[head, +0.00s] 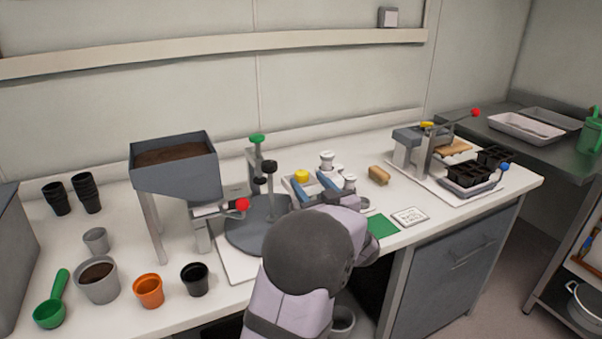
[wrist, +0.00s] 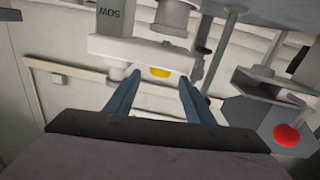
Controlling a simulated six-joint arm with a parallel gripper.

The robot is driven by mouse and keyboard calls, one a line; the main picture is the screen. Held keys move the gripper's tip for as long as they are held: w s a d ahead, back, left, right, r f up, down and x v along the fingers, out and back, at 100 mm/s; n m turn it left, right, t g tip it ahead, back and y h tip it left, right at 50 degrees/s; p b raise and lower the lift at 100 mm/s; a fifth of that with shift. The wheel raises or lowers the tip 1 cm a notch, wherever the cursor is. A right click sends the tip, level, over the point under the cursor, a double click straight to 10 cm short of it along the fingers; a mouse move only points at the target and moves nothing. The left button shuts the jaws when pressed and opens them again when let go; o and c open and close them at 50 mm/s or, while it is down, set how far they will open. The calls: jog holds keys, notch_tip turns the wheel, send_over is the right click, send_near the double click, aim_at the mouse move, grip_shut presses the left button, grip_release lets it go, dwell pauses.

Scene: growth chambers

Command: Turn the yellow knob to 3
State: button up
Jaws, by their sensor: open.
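The yellow knob (head: 301,176) sits on a white device on the bench, just beyond my gripper's fingers in the head view. In the wrist view the yellow knob (wrist: 160,72) shows at the edge of the white device (wrist: 130,48), which carries the letters "SOW" upside down. My gripper (wrist: 160,77) is open, its two blue fingers pointing at the device with the knob between their tips in the picture. I cannot tell whether they touch it. My gripper (head: 313,184) is partly hidden by my arm in the head view. No dial numbers are legible.
A soil hopper (head: 175,170) with a red-ended lever (head: 242,204) stands left of the device. A green-topped post (head: 257,139) and a black-knobbed post (head: 269,167) are close by.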

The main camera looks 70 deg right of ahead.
aim_at(304, 177)
jog(key=shift+p+x, duration=0.45)
jog(key=shift+x, duration=2.55)
jog(key=c, duration=1.1)
